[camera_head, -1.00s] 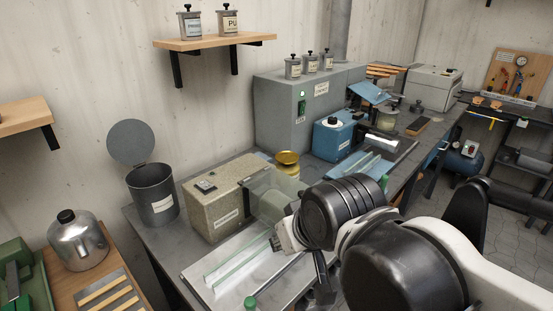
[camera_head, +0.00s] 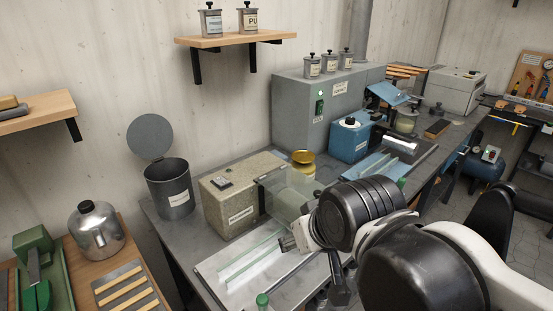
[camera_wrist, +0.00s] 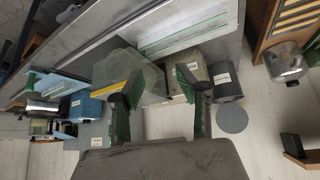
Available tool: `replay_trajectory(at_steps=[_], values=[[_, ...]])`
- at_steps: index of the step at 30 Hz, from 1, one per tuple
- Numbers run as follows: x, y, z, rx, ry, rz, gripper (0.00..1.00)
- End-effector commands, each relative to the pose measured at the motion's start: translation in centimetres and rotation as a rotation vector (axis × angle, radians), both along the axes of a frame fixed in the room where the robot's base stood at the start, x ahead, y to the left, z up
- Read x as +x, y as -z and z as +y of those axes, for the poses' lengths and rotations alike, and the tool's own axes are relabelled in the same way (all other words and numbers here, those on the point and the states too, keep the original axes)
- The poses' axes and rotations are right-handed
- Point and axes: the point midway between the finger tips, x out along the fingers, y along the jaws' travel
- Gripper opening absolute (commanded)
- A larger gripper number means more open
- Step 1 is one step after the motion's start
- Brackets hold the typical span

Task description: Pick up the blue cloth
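I cannot identify a blue cloth with certainty. In the head view, a tilted blue sheet-like piece (camera_head: 387,93) stands above the blue machine (camera_head: 352,138), and flat blue surfaces (camera_head: 372,165) lie in front of that machine. My gripper (camera_wrist: 152,86) is open and empty in the wrist view, its green-padded fingers wide apart.
A stone-coloured box (camera_head: 238,200) with a clear guard stands left of my arm, behind a metal plate with glass strips (camera_head: 250,262). A grey bin (camera_head: 171,190) with its lid raised stands farther left. A gold pan (camera_head: 303,157) and a grey cabinet (camera_head: 300,105) stand behind.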

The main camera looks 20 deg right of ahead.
Motion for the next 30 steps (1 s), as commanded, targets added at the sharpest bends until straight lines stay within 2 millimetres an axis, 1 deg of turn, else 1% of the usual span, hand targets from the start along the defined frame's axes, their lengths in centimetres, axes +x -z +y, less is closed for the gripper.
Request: replay_trajectory(at_steps=[1,2,12,13,22,30], values=[[0.0,0.0,0.0,0.000,0.000,0.000,0.41],[0.0,0.0,0.0,0.000,0.000,0.000,0.45],[0.0,0.0,0.0,0.000,0.000,0.000,0.91],[0.0,0.0,0.0,0.000,0.000,0.000,0.94],[0.0,-0.3,0.0,0.000,0.000,0.000,0.94],[0.0,-3.5,0.0,0.000,0.000,0.000,0.94]])
